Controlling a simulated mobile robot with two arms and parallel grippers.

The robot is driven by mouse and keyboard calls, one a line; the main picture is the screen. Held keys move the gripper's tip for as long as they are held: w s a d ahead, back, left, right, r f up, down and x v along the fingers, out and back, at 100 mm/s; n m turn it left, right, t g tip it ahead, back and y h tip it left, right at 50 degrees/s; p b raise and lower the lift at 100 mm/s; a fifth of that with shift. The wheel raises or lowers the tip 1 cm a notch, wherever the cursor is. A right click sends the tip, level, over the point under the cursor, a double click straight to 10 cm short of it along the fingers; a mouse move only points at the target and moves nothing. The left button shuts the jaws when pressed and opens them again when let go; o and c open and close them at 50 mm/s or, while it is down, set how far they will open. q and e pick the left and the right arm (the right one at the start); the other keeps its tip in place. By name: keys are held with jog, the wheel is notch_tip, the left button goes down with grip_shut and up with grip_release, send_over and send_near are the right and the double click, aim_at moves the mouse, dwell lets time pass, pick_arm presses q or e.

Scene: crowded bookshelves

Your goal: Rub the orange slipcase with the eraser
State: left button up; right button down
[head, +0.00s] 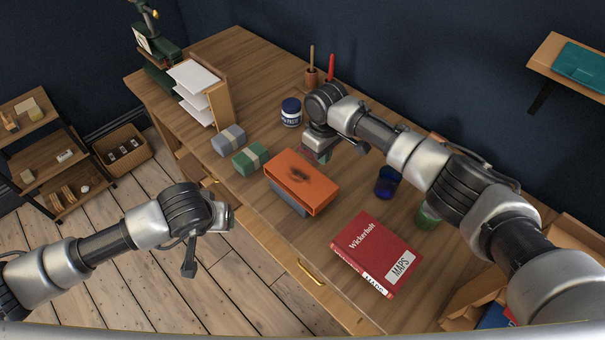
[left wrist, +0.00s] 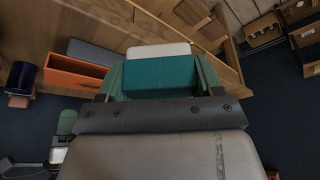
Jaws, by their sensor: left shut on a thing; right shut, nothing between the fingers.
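The orange slipcase (head: 314,194) lies on the desk, propped on a grey-blue block (head: 287,203), with a dark smudge (head: 298,174) on its upper face. It also shows in the left wrist view (left wrist: 72,80), its open end facing the camera. My left gripper (head: 230,213) is in front of the desk, to the left of the slipcase and apart from it. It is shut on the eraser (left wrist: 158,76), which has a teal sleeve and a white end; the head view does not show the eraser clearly. My right gripper (head: 318,147) is shut and empty, just behind the slipcase.
A red book (head: 372,250) lies near the desk's front right. Blue (head: 388,182) and green (head: 428,216) cups stand beneath my right arm. Two wrapped bundles (head: 250,158) lie left of the slipcase, and a dark blue jar (head: 291,112) stands behind. A paper rack (head: 205,92) is farther left.

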aim_at(321, 176)
pick_arm(q)
jog(key=shift+s+f+b, duration=0.7)
jog(key=shift+f+b, duration=0.25)
jog(key=shift+f, duration=0.05)
pick_arm(e)
jog(key=shift+s+f, duration=0.7)
jog(key=shift+f, duration=0.2)
pick_arm(q)
jog(key=shift+b+x, duration=0.75)
jog(key=shift+x, duration=0.2)
pick_arm(e)
jog(key=shift+w+f, duration=0.3)
jog(key=shift+f, duration=0.6)
pick_arm(q)
jog(key=shift+w+f, duration=0.2)
jog(key=shift+w, duration=0.05)
pick_arm(e)
jog(key=shift+w+f, duration=0.25)
jog(key=shift+w, duration=0.1)
pick_arm(q)
jog(key=shift+s+r, duration=0.25)
jog(key=shift+s, duration=0.1)
pick_arm(e)
jog(key=shift+s+r, duration=0.25)
jog(key=shift+s, duration=0.15)
